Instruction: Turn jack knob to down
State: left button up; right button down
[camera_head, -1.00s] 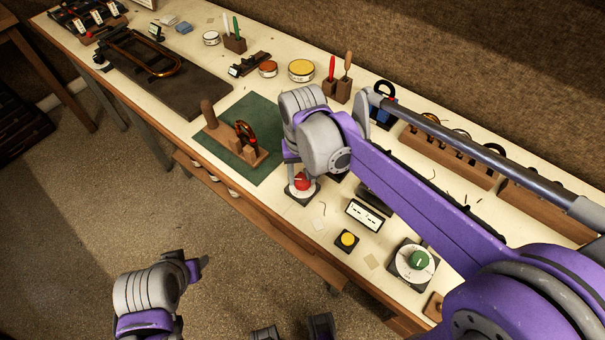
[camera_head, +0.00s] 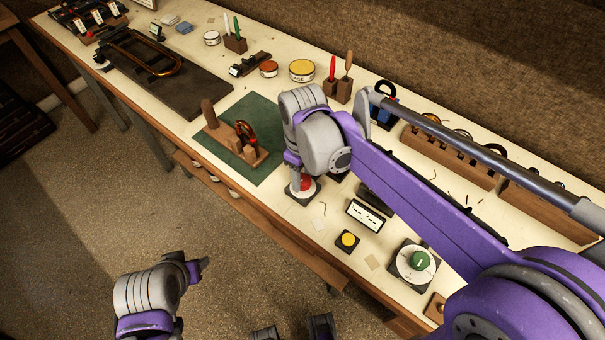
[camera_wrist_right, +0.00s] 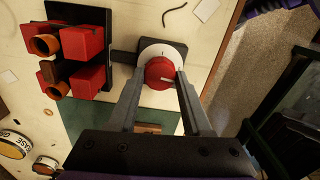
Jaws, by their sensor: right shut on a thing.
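The red jack knob (camera_wrist_right: 160,73) sits on a round white dial on a dark square base, seen from above in the right wrist view. It also shows in the head view (camera_head: 305,182), partly covered by my right gripper (camera_head: 297,180). In the right wrist view, my right gripper (camera_wrist_right: 158,82) has one finger on each side of the knob and is shut on it. A small white mark shows on the knob's top. The dial's lettering is too small to read. My left gripper (camera_head: 202,264) is over the floor, off the bench's front edge; its finger gap is unclear.
A green knob (camera_head: 420,260) on a white dial, a yellow button (camera_head: 347,239) and a white display box (camera_head: 364,215) stand to the right. Red blocks with copper rings (camera_wrist_right: 80,45) stand close beside the knob. A green mat (camera_head: 250,115) lies left.

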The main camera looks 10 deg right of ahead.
aim_at(303, 180)
jog(key=shift+n, duration=0.5)
jog(key=shift+c, duration=1.7)
grip_release()
notch_tip(303, 180, up, 11)
jog(key=shift+p, duration=0.35)
jog(key=shift+f, duration=0.15)
